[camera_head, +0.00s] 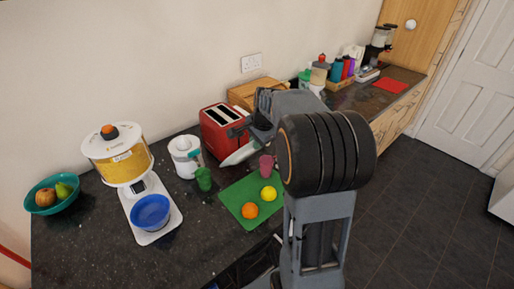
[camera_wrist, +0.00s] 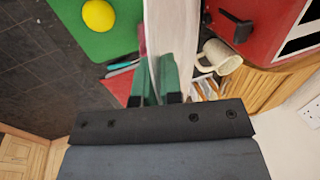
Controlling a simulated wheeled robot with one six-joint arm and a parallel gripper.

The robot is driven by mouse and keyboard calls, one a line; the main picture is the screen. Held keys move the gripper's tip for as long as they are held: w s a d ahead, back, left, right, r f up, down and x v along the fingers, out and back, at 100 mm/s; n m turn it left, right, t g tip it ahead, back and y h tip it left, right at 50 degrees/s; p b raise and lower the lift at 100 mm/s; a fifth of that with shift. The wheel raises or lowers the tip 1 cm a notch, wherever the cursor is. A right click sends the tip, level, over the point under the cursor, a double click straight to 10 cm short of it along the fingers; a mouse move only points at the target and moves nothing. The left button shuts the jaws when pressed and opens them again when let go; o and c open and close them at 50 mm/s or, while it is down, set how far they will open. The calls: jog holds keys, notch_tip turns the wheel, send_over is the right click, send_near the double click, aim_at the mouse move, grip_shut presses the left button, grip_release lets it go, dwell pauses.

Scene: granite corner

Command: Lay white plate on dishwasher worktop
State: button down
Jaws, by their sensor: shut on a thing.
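The white plate (camera_head: 239,154) is in my gripper (camera_head: 240,133), tilted and held above the counter between the red toaster and the green board. In the wrist view the plate (camera_wrist: 172,35) shows nearly edge-on as a pale strip running up from between the fingers of my gripper (camera_wrist: 155,97). My gripper is shut on it. The dark speckled granite worktop (camera_head: 95,240) runs along the wall. I cannot tell which stretch of it lies over the dishwasher. My arm hides part of the counter behind the plate.
A red toaster (camera_head: 222,130) stands close behind the plate. A green board (camera_head: 238,193) holds an orange (camera_head: 249,210) and a lemon (camera_head: 268,193); a pink cup (camera_head: 266,165) is close by. A kitchen scale (camera_head: 153,228) stands left. Bare worktop shows at the front left.

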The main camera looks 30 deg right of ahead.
jog(key=shift+w+d+f, duration=0.15)
jog(key=shift+w+f, duration=0.15)
jog(key=shift+f, duration=1.55)
jog(key=shift+f, duration=0.15)
jog(key=c, duration=1.3)
grip_release()
